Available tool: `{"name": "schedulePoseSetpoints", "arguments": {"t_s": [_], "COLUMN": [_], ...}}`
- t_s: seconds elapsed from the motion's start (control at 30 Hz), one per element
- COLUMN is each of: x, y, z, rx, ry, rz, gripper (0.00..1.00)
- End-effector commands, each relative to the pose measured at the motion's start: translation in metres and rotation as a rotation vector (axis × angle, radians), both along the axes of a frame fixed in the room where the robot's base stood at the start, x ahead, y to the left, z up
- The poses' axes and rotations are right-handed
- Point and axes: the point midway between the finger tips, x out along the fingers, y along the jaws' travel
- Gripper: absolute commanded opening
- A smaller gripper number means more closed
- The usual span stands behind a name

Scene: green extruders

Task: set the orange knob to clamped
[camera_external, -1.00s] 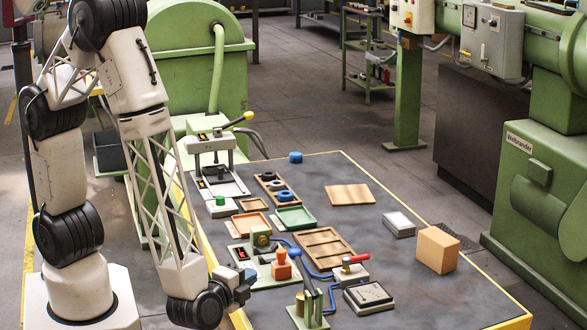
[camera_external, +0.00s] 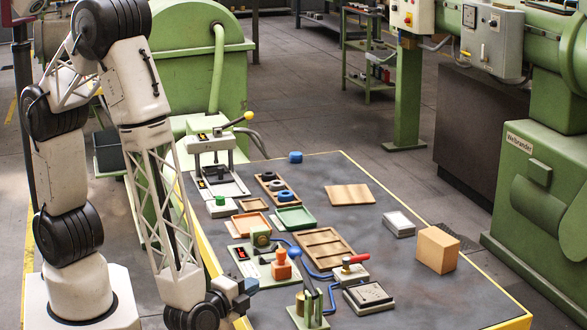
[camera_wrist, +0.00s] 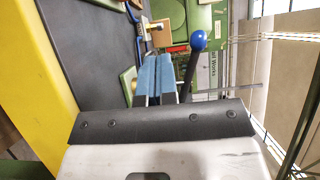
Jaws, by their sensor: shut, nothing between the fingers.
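The orange knob (camera_external: 281,265) stands upright on a green-plated fixture (camera_external: 258,268) at the near left part of the table. I cannot make it out with certainty in the wrist view. My gripper (camera_external: 251,285), with blue fingers, is low at the table's left edge, to the left of and nearer than the knob, apart from it. In the wrist view my gripper (camera_wrist: 155,72) has its fingers together and empty. A dark lever with a blue ball (camera_wrist: 198,40) shows just right of the fingers; the blue ball is also seen beside the knob (camera_external: 295,253).
A red-handled clamp (camera_external: 352,268) and a green upright stand (camera_external: 309,308) are right of the fixture. Wooden trays (camera_external: 347,246) lie behind them. A cardboard box (camera_external: 437,249) sits at the right.

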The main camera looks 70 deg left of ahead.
Motion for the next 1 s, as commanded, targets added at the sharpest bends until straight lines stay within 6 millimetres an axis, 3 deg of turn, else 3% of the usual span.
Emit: {"name": "schedulePoseSetpoints", "arguments": {"t_s": [1.0], "x": [0.075], "y": [0.044], "z": [0.0], "rx": [0.0], "ry": [0.0], "rz": [0.003], "gripper": [0.0]}}
